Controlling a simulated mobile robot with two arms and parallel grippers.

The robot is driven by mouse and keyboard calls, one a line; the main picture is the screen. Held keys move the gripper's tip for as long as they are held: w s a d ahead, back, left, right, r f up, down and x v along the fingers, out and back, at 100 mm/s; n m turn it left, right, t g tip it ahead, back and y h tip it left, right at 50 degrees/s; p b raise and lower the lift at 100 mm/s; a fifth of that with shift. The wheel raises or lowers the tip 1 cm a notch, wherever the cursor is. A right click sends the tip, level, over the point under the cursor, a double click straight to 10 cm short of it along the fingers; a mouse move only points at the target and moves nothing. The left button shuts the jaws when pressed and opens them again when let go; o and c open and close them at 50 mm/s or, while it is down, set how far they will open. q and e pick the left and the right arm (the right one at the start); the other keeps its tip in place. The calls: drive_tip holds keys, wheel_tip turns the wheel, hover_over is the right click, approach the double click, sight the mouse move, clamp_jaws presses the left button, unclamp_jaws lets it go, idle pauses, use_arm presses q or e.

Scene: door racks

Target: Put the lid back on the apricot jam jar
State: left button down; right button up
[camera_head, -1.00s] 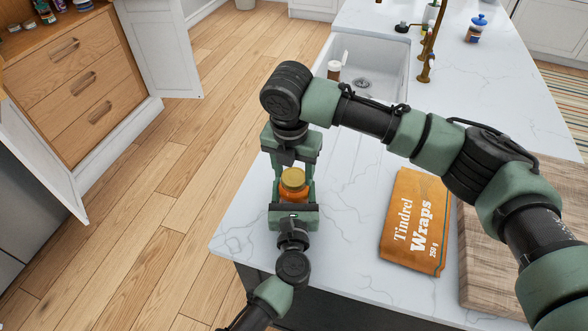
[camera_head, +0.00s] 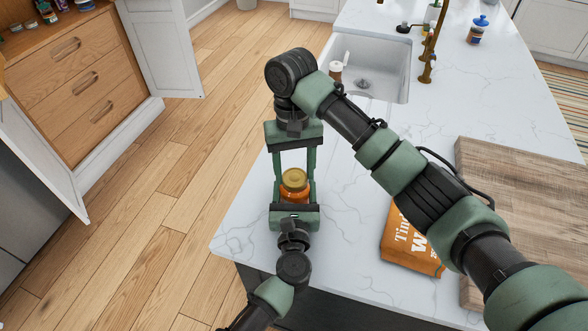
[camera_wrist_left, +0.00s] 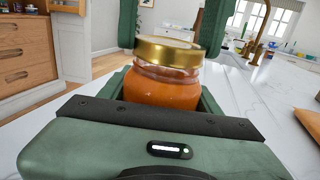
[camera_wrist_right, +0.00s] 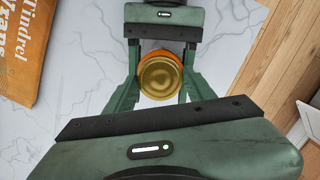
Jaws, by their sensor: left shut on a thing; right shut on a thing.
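The apricot jam jar (camera_head: 294,190) stands upright over the counter's near left corner, orange with a gold lid (camera_head: 294,177). My left gripper (camera_head: 294,196) is shut around the jar's body, one finger on each side, as the left wrist view shows the jar (camera_wrist_left: 163,88). The lid (camera_wrist_left: 169,52) is at the jar's mouth, looking slightly tilted; whether it is fully seated I cannot tell. My right gripper (camera_head: 295,176) comes from the far side and is shut on the lid. The right wrist view shows the lid's top (camera_wrist_right: 159,77) between its fingers.
An orange wraps packet (camera_head: 410,240) lies on the counter, partly hidden behind my right arm. A wooden board (camera_head: 510,165) is at the right. A white sink (camera_head: 385,70) with a brass tap (camera_head: 429,55) is farther back. The cabinet doors at left stand open.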

drive_tip(key=m, duration=0.5)
drive_tip(key=shift+w+d+y, duration=0.1)
drive_tip(key=shift+y, duration=0.2)
drive_tip(key=m, duration=0.4)
drive_tip(key=shift+m, duration=0.3)
drive_tip(key=m, duration=0.4)
drive_tip(key=shift+m+t+y, duration=0.3)
drive_tip(key=shift+t+y, duration=0.1)
drive_tip(key=m, duration=0.6)
drive_tip(key=shift+d+t, duration=0.1)
drive_tip(key=shift+t, duration=0.2)
drive_tip(key=o, duration=1.3)
drive_tip(key=shift+r, duration=0.1)
drive_tip(key=shift+s+r, duration=0.2)
drive_tip(key=shift+r, duration=1.95)
